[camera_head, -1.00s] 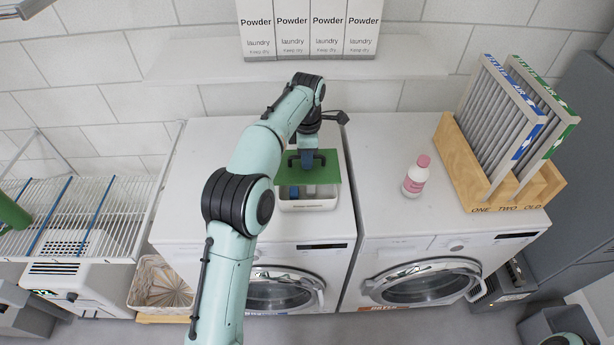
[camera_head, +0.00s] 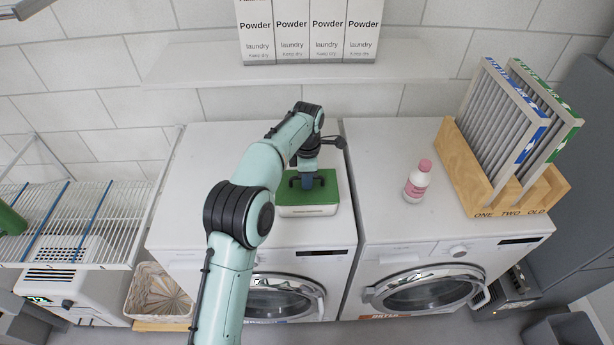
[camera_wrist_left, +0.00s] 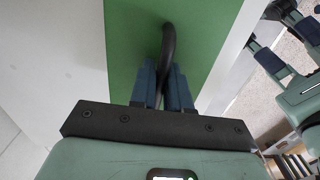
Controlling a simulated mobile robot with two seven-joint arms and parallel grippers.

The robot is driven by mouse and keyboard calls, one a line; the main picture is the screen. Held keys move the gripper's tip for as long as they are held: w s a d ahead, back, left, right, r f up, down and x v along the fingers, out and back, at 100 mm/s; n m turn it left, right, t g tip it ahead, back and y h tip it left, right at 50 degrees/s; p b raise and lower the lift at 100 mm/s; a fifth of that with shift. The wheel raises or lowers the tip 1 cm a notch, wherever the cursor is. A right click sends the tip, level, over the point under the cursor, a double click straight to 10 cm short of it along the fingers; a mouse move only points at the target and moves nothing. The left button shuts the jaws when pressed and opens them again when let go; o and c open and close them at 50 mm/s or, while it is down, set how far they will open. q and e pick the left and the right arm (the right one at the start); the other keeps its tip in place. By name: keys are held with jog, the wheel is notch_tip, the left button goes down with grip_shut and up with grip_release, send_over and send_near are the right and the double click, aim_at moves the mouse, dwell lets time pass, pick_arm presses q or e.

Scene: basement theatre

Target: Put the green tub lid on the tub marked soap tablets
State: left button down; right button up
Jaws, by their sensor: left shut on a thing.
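The green tub lid (camera_head: 326,194) lies level over the top of the white tub (camera_head: 308,211) on the left washing machine. It also fills the middle of the left wrist view (camera_wrist_left: 205,45). My left gripper (camera_head: 307,181) is shut on the lid's dark bar handle; its blue fingers (camera_wrist_left: 163,88) close around it. The lid covers the tub's opening and hides its contents. The lettering on the tub's front is too small to read.
A white bottle with a pink cap (camera_head: 416,182) stands on the right machine. Beside it is a wooden rack (camera_head: 486,188) of filters. A shelf (camera_head: 210,65) with powder boxes (camera_head: 308,32) is above. The machine top left of the tub is clear.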

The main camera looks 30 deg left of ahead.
pick_arm(q)
jog(key=shift+f, duration=0.35)
pick_arm(e)
jog(key=shift+f, duration=0.1)
pick_arm(q)
jog(key=c, duration=1.1)
grip_release()
notch_tip(320, 180, up, 13)
jog(key=p, duration=0.3)
jog(key=shift+r, duration=0.15)
pick_arm(e)
jog(key=w+r, duration=0.1)
jog(key=r, duration=0.1)
jog(key=w+r, duration=0.2)
jog(key=shift+w+r, duration=0.2)
jog(key=shift+r, duration=0.05)
jog(key=shift+s, duration=0.1)
